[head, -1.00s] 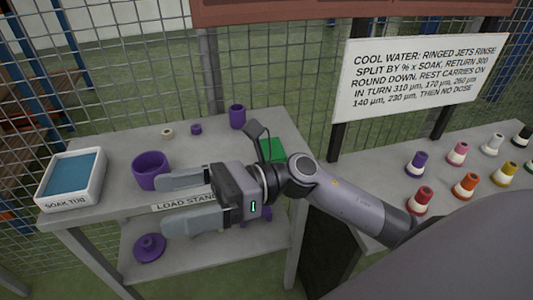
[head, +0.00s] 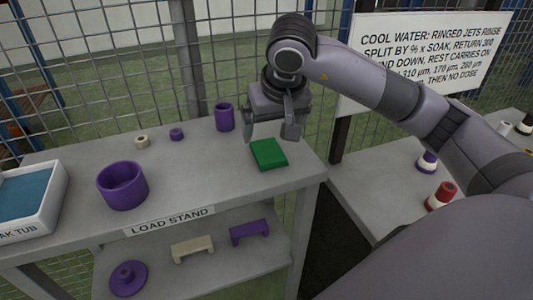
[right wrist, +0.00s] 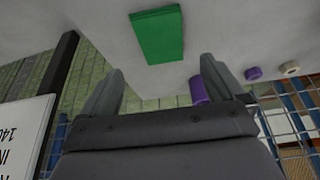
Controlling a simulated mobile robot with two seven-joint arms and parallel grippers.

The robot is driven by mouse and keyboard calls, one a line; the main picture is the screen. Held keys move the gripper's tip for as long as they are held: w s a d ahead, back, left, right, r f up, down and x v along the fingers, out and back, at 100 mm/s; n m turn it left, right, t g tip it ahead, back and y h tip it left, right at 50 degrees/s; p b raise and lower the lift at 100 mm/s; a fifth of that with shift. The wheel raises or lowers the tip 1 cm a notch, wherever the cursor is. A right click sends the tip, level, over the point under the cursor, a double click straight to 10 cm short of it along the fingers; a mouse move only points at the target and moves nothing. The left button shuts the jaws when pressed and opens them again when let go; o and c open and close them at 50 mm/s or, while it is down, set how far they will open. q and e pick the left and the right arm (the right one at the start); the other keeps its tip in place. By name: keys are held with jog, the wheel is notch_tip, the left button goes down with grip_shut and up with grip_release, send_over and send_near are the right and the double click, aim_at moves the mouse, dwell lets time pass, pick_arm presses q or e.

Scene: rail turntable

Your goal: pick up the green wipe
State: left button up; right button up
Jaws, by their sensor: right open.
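The green wipe (head: 268,154) is a flat green block lying on the top of the load stand (head: 200,170), near its right end. It also shows in the right wrist view (right wrist: 158,34), ahead of the fingers. My right gripper (head: 270,136) points down just behind the wipe, with its fingers spread. In the right wrist view the two fingertips (right wrist: 158,82) are apart with nothing between them, and the wipe lies beyond them. My left gripper is not in view.
A tall purple cup (head: 224,117) stands close left of my right gripper. A wide purple cup (head: 122,185), a small purple piece (head: 177,134), a beige nut (head: 142,142) and the soak tub (head: 50,210) stand further left. A wire fence (head: 110,75) runs behind.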

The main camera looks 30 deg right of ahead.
aim_at(268, 149)
jog(key=x, duration=0.5)
jog(key=shift+s+a+f+b, duration=0.1)
jog(key=shift+a+f+b, duration=0.1)
jog(key=shift+f+b, duration=0.2)
jog(key=c, duration=1.1)
